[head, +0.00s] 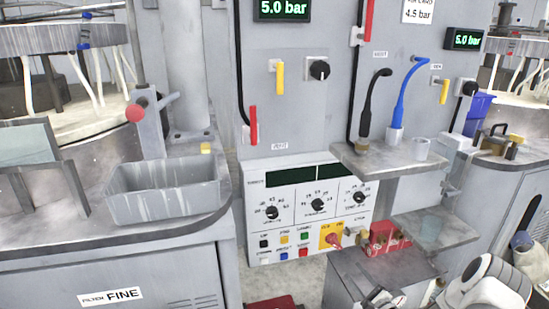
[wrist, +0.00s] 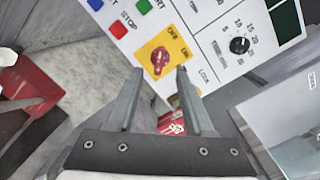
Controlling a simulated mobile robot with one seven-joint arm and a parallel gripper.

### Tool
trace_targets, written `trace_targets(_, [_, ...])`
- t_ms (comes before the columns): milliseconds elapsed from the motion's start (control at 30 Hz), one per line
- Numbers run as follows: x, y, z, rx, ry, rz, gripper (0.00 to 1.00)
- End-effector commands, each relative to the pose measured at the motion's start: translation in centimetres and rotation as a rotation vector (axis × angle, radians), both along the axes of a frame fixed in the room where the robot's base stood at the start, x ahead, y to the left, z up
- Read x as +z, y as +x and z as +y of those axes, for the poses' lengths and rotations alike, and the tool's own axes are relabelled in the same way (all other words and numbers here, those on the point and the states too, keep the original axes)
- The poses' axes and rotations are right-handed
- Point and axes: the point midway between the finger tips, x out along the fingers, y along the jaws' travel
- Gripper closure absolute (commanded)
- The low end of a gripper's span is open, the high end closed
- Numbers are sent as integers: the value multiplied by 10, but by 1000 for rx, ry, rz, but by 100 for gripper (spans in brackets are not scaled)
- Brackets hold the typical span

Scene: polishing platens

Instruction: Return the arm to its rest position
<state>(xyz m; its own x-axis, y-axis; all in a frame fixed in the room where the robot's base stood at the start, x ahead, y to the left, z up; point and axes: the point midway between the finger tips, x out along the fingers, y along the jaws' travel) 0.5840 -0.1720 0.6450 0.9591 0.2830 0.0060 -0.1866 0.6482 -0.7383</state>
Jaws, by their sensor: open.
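My gripper (wrist: 159,72) is open, with its two grey fingers apart and nothing held between them in the wrist view. Beyond the fingertips is the control panel (wrist: 205,40), tilted in that view, with a red rotary switch (wrist: 159,57) on a yellow plate. The fingers look apart from the switch. In the head view my white arm comes in at the lower right, and the gripper (head: 384,300) is partly cut off by the bottom edge. The control panel (head: 290,213) and its red switch (head: 334,240) stand beyond it.
A red box (head: 386,238) sits on a grey cabinet, close to a glass-like plate (head: 436,228). A shelf (head: 388,160) carries black and blue hoses. A grey tray (head: 163,190) lies on the left bench. Floor shows between the benches.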

Motion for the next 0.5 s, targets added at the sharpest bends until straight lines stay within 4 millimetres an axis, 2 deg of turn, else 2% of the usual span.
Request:
trace_targets(33, [20,6,11,59,-25,-13,48])
trace_targets(267, [103,6,79,380,-153,-25,48])
trace_targets(500, [172,-23,145,683,-326,-2,48])
